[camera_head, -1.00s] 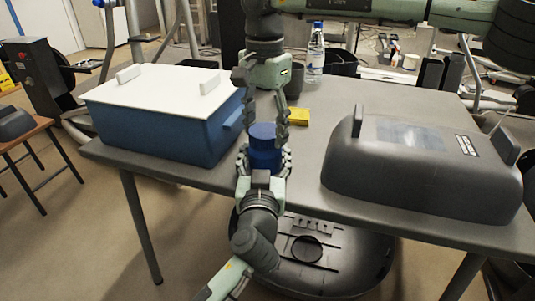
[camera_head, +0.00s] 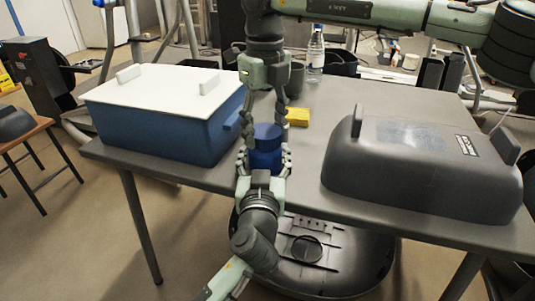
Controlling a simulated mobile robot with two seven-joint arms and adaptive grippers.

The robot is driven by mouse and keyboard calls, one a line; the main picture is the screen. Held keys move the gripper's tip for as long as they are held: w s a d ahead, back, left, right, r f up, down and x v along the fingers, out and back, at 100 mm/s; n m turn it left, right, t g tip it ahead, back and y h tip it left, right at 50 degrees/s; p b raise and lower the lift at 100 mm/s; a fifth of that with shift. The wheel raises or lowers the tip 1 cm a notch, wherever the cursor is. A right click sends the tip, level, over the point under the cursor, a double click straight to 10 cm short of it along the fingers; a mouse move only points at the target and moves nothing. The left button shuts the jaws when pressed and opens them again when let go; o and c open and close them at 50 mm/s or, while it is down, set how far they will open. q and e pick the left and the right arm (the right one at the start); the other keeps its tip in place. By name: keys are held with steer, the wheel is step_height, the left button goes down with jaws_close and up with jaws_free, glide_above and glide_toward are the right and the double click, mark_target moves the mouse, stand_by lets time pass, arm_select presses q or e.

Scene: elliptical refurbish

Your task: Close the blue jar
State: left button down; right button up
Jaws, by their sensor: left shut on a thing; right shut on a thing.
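The blue jar (camera_head: 265,158) is upright at the front edge of the grey table. My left gripper (camera_head: 265,163), from below, is shut around its body, a finger on each side. A darker blue lid (camera_head: 266,131) is at the top of the jar, lined up with it. I cannot tell whether it is fully seated. My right gripper (camera_head: 267,125) points straight down from above and is shut on the lid, its fingers on either side.
A blue box (camera_head: 165,128) with a white lid (camera_head: 165,88) stands left on the table (camera_head: 310,150). A big dark grey tub (camera_head: 425,175) lies to the right. Behind the jar are a yellow block (camera_head: 298,117), a dark cup (camera_head: 294,80) and a water bottle (camera_head: 316,55).

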steer(key=shift+m, duration=1.1)
steer(key=o, duration=1.4)
steer(key=shift+c, duration=0.2)
step_height(320, 180, up, 12)
arm_select(q)
steer(key=shift+c, duration=1.9)
jaws_free()
steer(key=shift+s, duration=0.1)
steer(key=s, duration=1.1)
steer(key=shift+s+a, duration=0.35)
steer(key=shift+s, duration=0.05)
